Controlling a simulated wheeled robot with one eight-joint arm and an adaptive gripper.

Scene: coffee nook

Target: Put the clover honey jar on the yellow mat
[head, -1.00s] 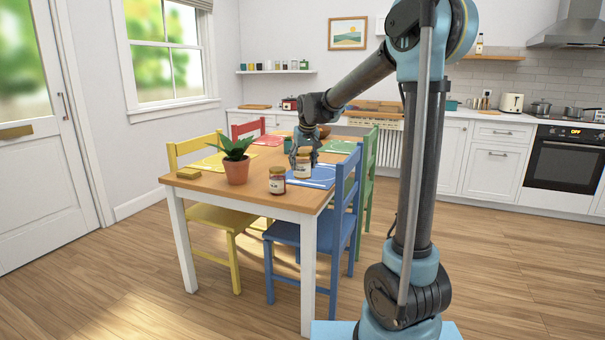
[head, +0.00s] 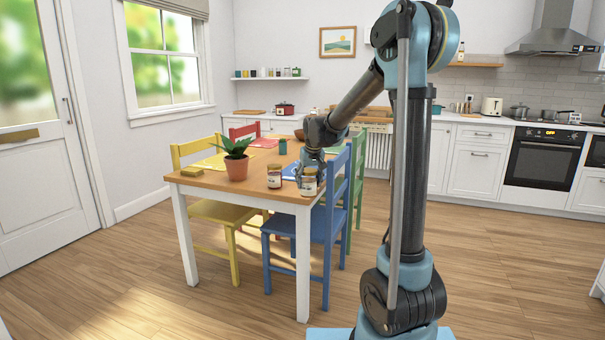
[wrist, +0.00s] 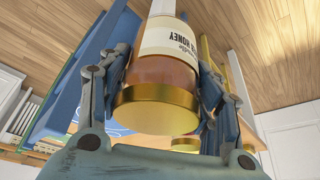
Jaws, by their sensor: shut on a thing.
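My gripper (head: 311,174) is shut on a honey jar (head: 309,182) at the table's near right corner. In the wrist view the held jar (wrist: 168,70) has a gold lid, amber contents and a cream label; "HONEY" is readable, the word before it is mostly hidden. I cannot tell its height above the table. A second similar jar (head: 274,178) stands left of it, its label too small to read. A gold lid (wrist: 186,145) shows behind the held jar in the wrist view. The yellow mat (head: 212,163) lies at the table's left side, apart from the gripper.
A potted plant (head: 237,168) stands between the jars and the yellow mat. A yellow block-like item (head: 192,171) lies at the left edge. A blue mat (head: 291,170) is partly hidden behind the jars. The blue chair (head: 325,228) stands close against the table's right side.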

